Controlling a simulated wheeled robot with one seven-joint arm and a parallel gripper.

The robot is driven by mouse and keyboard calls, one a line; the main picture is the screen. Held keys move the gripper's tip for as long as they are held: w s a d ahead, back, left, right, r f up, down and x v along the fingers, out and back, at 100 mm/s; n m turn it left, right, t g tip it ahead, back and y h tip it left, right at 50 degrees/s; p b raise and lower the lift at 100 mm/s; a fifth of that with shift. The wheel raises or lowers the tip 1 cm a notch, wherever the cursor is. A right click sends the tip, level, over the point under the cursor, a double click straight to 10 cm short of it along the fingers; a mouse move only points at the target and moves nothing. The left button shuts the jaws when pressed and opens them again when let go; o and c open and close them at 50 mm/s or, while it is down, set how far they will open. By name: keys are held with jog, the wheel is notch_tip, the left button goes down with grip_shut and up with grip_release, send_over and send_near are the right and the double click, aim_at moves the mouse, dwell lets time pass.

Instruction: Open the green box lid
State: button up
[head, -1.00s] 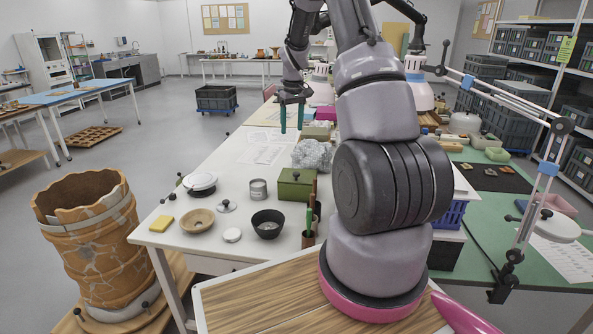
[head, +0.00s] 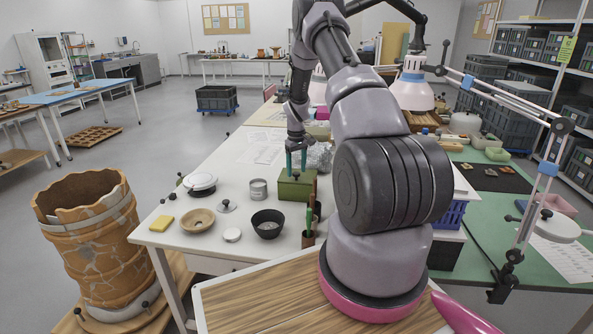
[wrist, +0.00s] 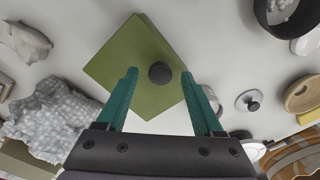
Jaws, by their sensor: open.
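The green box (head: 294,188) stands on the white table, and its lid carries a dark round knob. In the wrist view the green lid (wrist: 125,62) lies flat on the box, with the knob (wrist: 160,73) near its lower right part. My gripper (head: 296,160) is over the box in the head view. In the wrist view its two teal fingers (wrist: 163,82) are open, one on each side of the knob, with clear gaps. I cannot tell how high the fingertips are above the lid.
A crumpled grey-white bundle (wrist: 55,118) lies beside the box. A black bowl (head: 268,223), a metal can (head: 258,188), a tan bowl (head: 197,220) and a cup with green-handled tools (head: 308,238) stand nearby. The table's left front is partly clear.

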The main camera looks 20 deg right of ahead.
jog(key=shift+f, duration=0.35)
grip_shut()
dwell(1.2)
